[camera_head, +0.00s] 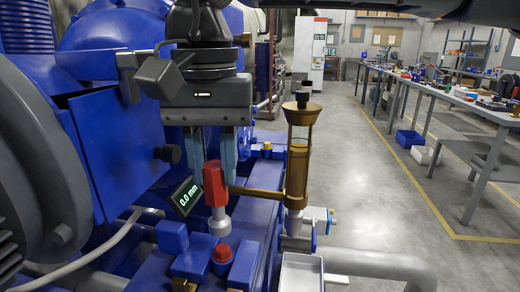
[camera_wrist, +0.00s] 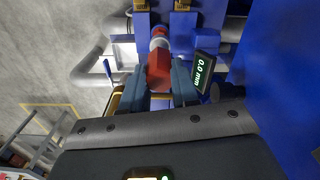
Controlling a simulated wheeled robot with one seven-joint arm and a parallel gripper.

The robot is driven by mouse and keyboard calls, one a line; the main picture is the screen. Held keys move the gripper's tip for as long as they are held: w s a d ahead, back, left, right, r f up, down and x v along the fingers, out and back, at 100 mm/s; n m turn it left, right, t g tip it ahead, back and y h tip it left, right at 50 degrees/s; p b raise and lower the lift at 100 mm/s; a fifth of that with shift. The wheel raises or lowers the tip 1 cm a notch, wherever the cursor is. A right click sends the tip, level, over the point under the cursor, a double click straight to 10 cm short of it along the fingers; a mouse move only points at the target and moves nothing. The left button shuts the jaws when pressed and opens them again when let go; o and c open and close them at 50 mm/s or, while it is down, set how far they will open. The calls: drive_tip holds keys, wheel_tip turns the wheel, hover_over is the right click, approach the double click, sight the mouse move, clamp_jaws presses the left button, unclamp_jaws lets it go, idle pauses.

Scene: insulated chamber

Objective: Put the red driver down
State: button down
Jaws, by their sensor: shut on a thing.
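The red driver (camera_head: 215,186) is upright, with a red handle on top and a pale grey lower end. My gripper (camera_head: 213,172) points down and is shut on the handle, with one blue-grey finger on either side. In the wrist view the driver (camera_wrist: 159,71) also shows between the fingers, its grey end pointing away from the camera. Below the driver is a red round cap (camera_head: 222,252) between blue blocks on the blue machine. I cannot tell whether the driver's lower end touches anything.
A small display reading 0.0 mm (camera_head: 186,197) stands close left of the driver. A brass cylinder with a glass section (camera_head: 298,150) stands close right. A pale tray (camera_head: 301,274) is at the front, right of the blue blocks. Benches (camera_head: 470,100) stand far right beyond open floor.

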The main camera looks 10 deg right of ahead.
idle(0.5)
wheel_tip(320, 180, up, 10)
drive_tip(key=p, duration=1)
